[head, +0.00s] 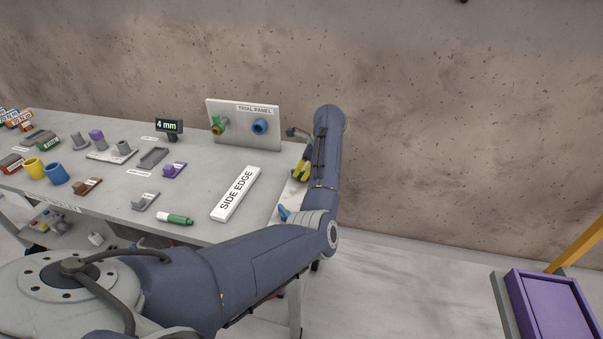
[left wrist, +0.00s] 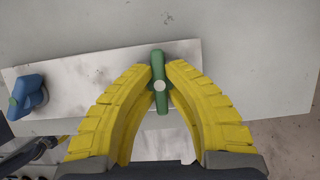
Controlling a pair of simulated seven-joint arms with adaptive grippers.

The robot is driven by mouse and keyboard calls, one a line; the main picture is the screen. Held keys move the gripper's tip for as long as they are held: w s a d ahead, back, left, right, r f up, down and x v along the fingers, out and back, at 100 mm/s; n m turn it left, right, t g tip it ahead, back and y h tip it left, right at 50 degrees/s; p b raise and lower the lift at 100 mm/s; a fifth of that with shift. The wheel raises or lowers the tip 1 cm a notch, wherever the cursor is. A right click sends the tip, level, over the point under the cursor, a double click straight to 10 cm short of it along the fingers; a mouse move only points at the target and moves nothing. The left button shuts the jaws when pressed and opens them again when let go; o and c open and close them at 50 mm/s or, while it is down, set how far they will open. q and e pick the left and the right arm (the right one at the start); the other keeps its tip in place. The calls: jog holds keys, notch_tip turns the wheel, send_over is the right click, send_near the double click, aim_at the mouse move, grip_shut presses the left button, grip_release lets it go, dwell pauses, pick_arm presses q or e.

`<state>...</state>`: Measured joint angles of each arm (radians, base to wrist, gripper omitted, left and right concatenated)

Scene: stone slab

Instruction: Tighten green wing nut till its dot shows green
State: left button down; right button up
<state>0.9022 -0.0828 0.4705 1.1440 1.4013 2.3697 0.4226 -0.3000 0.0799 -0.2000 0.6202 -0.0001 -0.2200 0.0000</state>
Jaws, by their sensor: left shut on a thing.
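The green wing nut (left wrist: 158,65) stands on a pale plate (left wrist: 85,78) in the left wrist view, its long wings running up and down the picture. A round whitish dot shows at its middle. My left gripper (left wrist: 160,80) has its yellow fingers shut on the nut, one on each side. In the head view my left gripper (head: 302,168) is at the table's right edge, partly behind my arm, and I cannot make out the green nut there. My right gripper is in neither view.
A blue wing nut (left wrist: 28,95) sits on the same plate, left of the gripper. A "SIDE EDGE" sign (head: 236,194) lies on the table. A trial panel (head: 240,112) stands behind. A green-and-white marker (head: 174,219) lies near the front edge.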

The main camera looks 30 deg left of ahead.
pick_arm(q)
jog(key=m+t, duration=0.1)
jog(key=m, duration=0.3)
jog(key=shift+t, duration=0.3)
jog(key=shift+m+t, duration=0.7)
jog(key=shift+m, duration=1.4)
jog(key=c, duration=1.5)
grip_release()
jog(key=shift+o, duration=0.2)
jog(key=v, duration=1.2)
